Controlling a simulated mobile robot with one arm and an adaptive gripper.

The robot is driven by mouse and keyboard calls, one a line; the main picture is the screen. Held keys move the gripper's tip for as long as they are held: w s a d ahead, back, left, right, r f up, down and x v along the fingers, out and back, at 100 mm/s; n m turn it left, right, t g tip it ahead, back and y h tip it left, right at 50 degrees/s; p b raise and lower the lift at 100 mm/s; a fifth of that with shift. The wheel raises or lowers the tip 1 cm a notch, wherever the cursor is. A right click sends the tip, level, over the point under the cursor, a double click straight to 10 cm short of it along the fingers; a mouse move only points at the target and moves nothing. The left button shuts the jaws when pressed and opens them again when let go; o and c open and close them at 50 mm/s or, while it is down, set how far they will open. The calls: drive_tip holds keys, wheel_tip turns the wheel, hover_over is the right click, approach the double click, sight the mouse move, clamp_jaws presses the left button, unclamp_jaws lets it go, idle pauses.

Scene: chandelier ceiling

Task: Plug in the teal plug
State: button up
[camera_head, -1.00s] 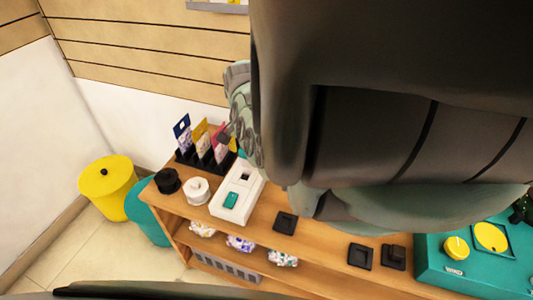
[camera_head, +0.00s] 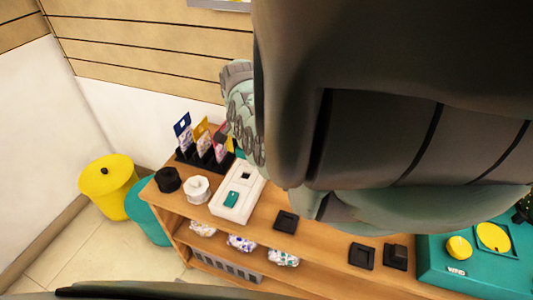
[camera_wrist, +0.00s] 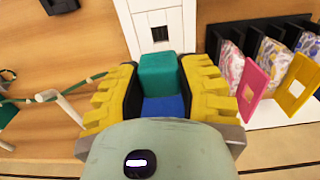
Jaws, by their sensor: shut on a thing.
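A teal plug (camera_wrist: 160,74) with a blue part (camera_wrist: 164,106) behind it is held between the yellow-and-black fingers of my gripper (camera_wrist: 160,85). In the wrist view the plug's front end is just short of a dark socket opening (camera_wrist: 159,33) in a white panel (camera_wrist: 178,26). I cannot tell the height gap between them. In the head view the white socket block (camera_head: 221,212) stands on the shelf, with a dark opening near its far end and a teal piece (camera_head: 231,199) at its near end. My arm hides most of the gripper and the held plug there.
A black rack (camera_head: 199,160) with several colored cards stands behind the block. A white round item (camera_head: 197,189) and a black one (camera_head: 167,180) sit left. Black square pieces (camera_head: 286,222) and a teal box (camera_head: 470,280) are to the right on the wooden shelf (camera_head: 320,243).

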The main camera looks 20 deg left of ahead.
drive_tip(key=shift+f+b, duration=1.95)
drive_tip(key=shift+f, duration=0.9)
drive_tip(key=shift+f, duration=0.15)
drive_tip(key=shift+f+b, duration=0.5)
drive_tip(key=shift+f, duration=0.05)
drive_tip(key=shift+f+b, duration=0.5)
drive_tip(key=shift+f, duration=0.1)
idle(0.4)
drive_tip(key=o, duration=1.5)
